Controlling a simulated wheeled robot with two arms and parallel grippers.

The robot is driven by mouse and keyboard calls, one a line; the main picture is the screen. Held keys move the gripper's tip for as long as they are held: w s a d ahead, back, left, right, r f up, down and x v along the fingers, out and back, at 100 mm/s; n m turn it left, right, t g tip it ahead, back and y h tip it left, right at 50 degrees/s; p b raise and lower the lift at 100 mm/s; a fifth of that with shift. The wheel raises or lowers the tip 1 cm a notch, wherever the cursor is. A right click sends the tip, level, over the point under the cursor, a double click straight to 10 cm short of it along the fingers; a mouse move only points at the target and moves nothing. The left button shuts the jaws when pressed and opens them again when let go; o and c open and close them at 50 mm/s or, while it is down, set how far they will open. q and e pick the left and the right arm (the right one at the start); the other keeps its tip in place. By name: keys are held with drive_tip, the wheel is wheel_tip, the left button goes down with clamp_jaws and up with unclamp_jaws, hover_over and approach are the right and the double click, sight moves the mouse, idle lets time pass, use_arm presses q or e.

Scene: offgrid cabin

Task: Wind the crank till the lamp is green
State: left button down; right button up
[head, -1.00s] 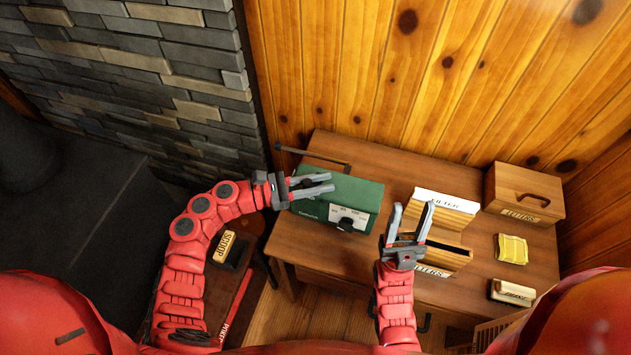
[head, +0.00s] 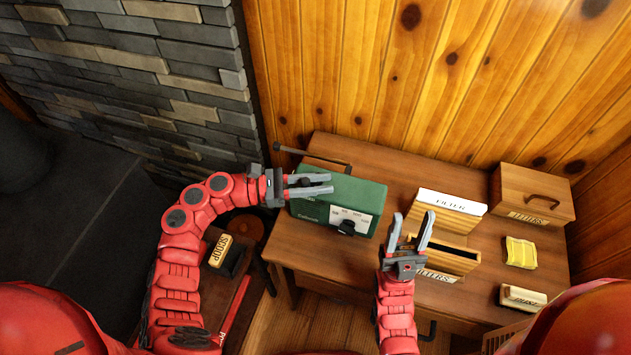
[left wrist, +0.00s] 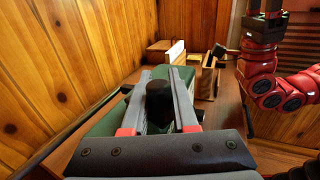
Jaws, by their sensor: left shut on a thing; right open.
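A green box (head: 362,192) stands on the wooden desk, with a pale front panel and a black dial (head: 347,227). My left gripper (head: 331,184) is at the box's left end, shut on a black crank knob (left wrist: 159,100). The knob sits between the two grey fingers in the left wrist view. The crank's arm is hidden, and I cannot make out a lamp or its colour. My right gripper (head: 412,226) is open and empty, in front of the filter box and apart from the green box.
A wooden box labelled FILTER (head: 452,200) and an open filters box (head: 470,255) stand right of the green box. A drawer-like wooden box (head: 535,190), a yellow pad (head: 520,252) and a small labelled block (head: 523,297) are further right. A stone wall is behind on the left.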

use_arm(q)
drive_tip(key=shift+f+m+g+b, duration=0.1)
drive_tip(key=shift+m+g+b, duration=0.3)
drive_tip(key=shift+b, duration=0.7)
drive_tip(key=shift+a+g, duration=0.1)
drive_tip(key=shift+g, duration=0.3)
drive_tip(key=shift+r, duration=0.2)
drive_tip(key=c, duration=0.7)
unclamp_jaws()
drive_tip(key=shift+f, duration=0.1)
